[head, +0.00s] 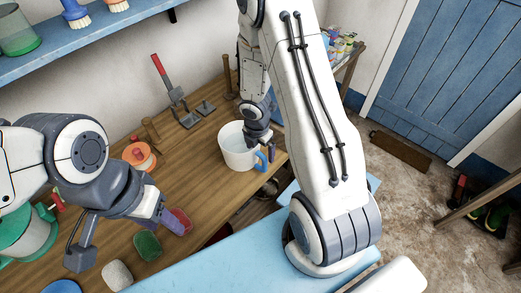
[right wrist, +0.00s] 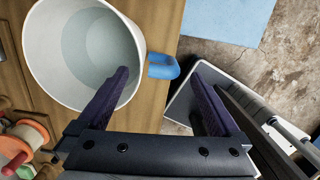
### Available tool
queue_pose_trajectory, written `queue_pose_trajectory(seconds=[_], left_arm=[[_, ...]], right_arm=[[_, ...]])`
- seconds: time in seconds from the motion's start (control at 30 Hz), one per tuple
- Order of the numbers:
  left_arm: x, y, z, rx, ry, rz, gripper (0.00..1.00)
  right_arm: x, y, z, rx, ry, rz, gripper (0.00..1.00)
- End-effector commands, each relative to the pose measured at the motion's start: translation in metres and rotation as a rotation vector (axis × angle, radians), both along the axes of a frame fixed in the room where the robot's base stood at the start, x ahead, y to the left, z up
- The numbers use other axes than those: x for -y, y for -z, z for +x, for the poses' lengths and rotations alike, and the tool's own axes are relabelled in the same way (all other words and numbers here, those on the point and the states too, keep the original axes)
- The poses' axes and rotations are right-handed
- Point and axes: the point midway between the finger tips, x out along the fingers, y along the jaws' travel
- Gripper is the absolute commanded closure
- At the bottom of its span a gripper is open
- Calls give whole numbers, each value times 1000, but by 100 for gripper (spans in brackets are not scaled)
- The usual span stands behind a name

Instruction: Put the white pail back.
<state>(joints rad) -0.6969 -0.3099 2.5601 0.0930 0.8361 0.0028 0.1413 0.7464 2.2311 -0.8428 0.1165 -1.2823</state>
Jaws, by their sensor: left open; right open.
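The white pail (head: 237,155) stands upright on the wooden bench, near its front edge, with its blue handle (head: 261,161) toward the right. It also shows from above in the right wrist view (right wrist: 38,45), looking empty inside. My right gripper (head: 260,137) is open above the pail's handle side. In the right wrist view, the blue handle (right wrist: 163,67) appears between its two fingertips, and one finger overlaps the pail's rim; I cannot tell whether they touch. My left gripper (head: 172,216) is open and empty over the bench at the left, near a red and a green piece.
An orange spool (head: 139,156), a red-handled metal tool (head: 176,97) and a green-and-white container (head: 28,236) stand on the bench. A blue shelf (head: 100,32) with brushes hangs above. A light blue surface (head: 235,262) lies in front. Bench between spool and pail is clear.

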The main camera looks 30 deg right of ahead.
Motion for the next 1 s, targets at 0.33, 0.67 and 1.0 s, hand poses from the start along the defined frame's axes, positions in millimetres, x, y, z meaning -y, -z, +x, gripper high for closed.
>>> queue_pose_trajectory(seconds=[0.33, 0.67, 1.0], left_arm=[[0, -49, 0, 1, 6, 0, 50], [0, -53, 0, 1, 8, 0, 50], [0, -53, 0, 1, 8, 0, 50]], right_arm=[[-6, -65, -5, 0, 1, -1, 0], [-13, -82, -4, 7, 27, -4, 0], [-127, -208, -56, 113, 671, 62, 0]])
